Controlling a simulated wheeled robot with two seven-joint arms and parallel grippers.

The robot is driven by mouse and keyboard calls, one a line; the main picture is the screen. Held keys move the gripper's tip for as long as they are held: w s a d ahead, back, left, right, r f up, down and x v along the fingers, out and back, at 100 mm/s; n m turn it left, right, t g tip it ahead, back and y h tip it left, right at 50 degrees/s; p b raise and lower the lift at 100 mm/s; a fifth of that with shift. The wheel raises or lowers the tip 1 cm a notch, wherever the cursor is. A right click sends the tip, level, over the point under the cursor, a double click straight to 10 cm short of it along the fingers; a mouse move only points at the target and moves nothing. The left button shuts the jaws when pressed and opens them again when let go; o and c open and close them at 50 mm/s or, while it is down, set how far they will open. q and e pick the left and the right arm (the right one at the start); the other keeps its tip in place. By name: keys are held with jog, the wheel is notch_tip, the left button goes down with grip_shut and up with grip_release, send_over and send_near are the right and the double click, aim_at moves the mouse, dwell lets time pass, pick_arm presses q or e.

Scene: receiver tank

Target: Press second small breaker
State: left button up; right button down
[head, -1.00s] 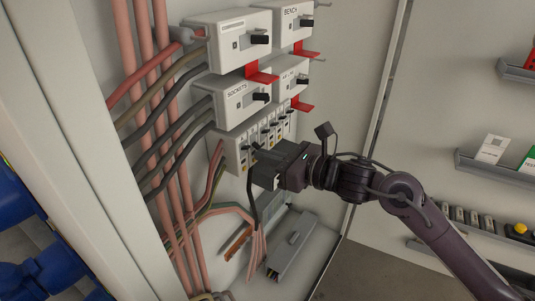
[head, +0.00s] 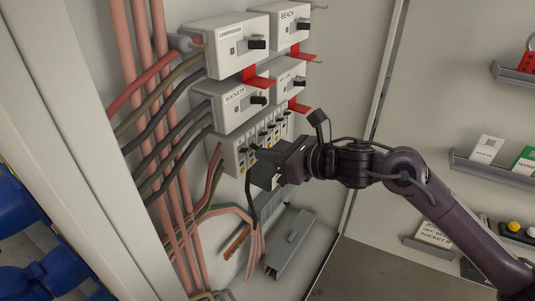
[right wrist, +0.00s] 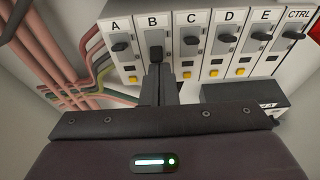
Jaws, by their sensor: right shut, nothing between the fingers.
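The small breakers form a row labelled A to E in the right wrist view. The second, breaker B (right wrist: 153,35), is a white module with a black lever (right wrist: 155,53); its lower face is hidden by my fingers. The row (head: 242,160) also shows under the big switch boxes in the head view. My right gripper (right wrist: 155,80) is shut and empty, its fingertips just below the lever of B; I cannot tell whether they touch it. It also shows in the head view (head: 263,168), in front of the row. My left gripper is not in view.
Breaker A (right wrist: 116,30) and breaker C (right wrist: 191,25) flank B closely. Switch boxes (head: 222,50) with red tabs (head: 258,78) sit above the row. Thick cables (head: 150,150) run down the left. Shelves (head: 500,168) line the right wall.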

aim_at(252, 143)
jog(key=shift+r+g+h, duration=0.5)
jog(key=shift+h, duration=0.2)
jog(key=shift+r, duration=0.3)
jog(key=shift+r+p, duration=0.3)
jog(key=shift+r, duration=0.4)
jog(key=shift+r, duration=0.1)
